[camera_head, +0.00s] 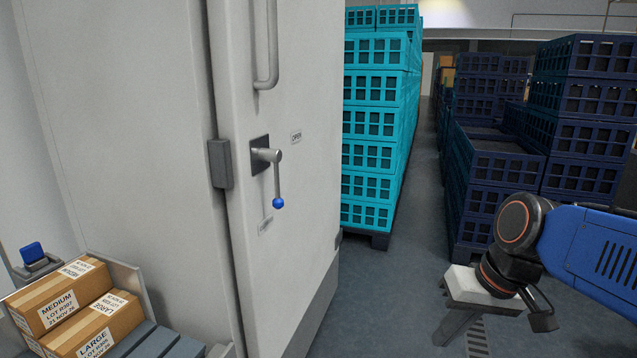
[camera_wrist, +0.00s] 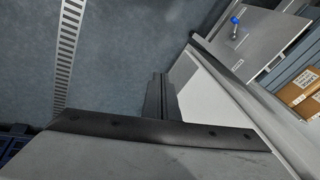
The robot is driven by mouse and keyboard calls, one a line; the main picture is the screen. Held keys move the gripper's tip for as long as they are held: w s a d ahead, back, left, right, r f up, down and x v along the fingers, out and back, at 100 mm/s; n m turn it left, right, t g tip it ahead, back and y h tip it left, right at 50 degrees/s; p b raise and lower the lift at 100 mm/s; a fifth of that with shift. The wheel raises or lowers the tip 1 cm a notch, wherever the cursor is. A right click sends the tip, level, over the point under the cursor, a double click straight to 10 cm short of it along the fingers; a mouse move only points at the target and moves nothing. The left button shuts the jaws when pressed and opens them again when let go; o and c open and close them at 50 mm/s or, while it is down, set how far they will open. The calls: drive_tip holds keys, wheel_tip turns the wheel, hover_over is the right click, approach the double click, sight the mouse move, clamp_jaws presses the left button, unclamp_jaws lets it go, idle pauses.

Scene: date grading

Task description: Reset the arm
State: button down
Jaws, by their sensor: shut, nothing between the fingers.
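My gripper (camera_head: 447,330) hangs at the lower right of the head view, at the end of my blue arm (camera_head: 595,250). It points down over the floor, apart from everything around it. In the wrist view, its dark fingers (camera_wrist: 158,95) are together with nothing between them. The tall light-grey cabinet door (camera_head: 285,130) stands to its left. On the door, a lever with a blue knob (camera_head: 278,203) hangs down, with an OPEN label above and another label below.
Cardboard boxes (camera_head: 62,298) lie on grey rollers at the lower left. Teal crates (camera_head: 372,160) are stacked behind the door, and dark blue crates (camera_head: 590,130) at right. An aisle of bare floor (camera_head: 415,210) runs between them. A floor drain (camera_wrist: 66,45) shows in the wrist view.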

drive_tip(key=s+d+f+t+h, duration=0.2)
drive_tip(key=s+d+f+h, duration=0.1)
drive_tip(key=s+d, duration=0.2)
drive_tip(key=shift+d+f, duration=0.35)
drive_tip(key=shift+d, duration=0.3)
idle(0.4)
